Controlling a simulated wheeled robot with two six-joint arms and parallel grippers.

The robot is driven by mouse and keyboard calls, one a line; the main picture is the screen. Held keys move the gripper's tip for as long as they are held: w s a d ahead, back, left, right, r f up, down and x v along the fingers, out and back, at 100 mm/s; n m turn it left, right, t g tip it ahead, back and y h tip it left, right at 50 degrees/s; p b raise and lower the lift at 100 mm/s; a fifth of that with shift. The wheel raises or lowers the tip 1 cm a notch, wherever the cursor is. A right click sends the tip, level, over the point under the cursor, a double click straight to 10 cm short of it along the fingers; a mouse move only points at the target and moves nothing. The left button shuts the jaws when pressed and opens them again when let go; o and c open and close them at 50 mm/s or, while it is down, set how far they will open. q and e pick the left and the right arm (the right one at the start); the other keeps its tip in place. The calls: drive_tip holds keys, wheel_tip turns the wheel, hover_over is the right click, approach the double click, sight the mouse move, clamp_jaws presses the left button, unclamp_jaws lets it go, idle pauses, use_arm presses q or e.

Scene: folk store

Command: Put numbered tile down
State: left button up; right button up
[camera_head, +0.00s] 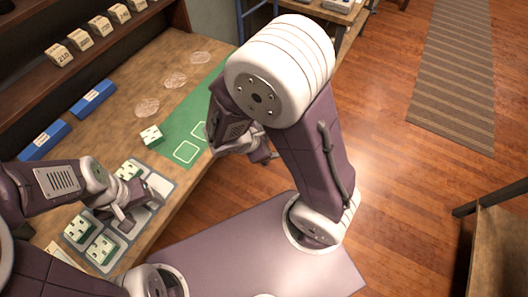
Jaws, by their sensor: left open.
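A white tile with a green base and dark markings (151,133) lies at the near-left corner of the green mat (187,118). The mat has pale outlined squares. A grey compartment tray (161,184) lies in front, with similar tiles in it, one at its back (128,171) and two at its front left (78,229) (102,249). My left gripper (128,214) is open above the tray's middle, with no tile visible between its fingers. My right gripper (262,152) is beside the mat's right edge, partly hidden by its own arm. Its jaws are unclear.
Two blue blocks with labels (93,98) (45,140) lie along the back left. Several numbered blocks (80,40) line the wooden shelf. Three clear round discs (147,107) lie behind the mat. Open floor (390,190) is to the right, with a striped rug (455,75).

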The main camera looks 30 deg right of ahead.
use_arm(q)
drive_tip(key=shift+s, duration=0.1)
drive_tip(key=shift+a, duration=0.1)
drive_tip(key=shift+o, duration=0.5)
use_arm(e)
drive_tip(key=s+a+m+y, duration=0.1)
drive_tip(key=m+y, duration=0.1)
drive_tip(key=m, duration=0.4)
drive_tip(key=s+a+m+g+y, duration=0.1)
drive_tip(key=m+y, duration=0.1)
drive_tip(key=m, duration=0.3)
drive_tip(key=s+m+y, duration=0.2)
drive_tip(key=m+y, duration=0.1)
drive_tip(key=m, duration=0.3)
drive_tip(key=shift+a+r+m+g, duration=0.25)
drive_tip(key=shift+a+m+g, duration=0.05)
drive_tip(key=shift+a, duration=0.1)
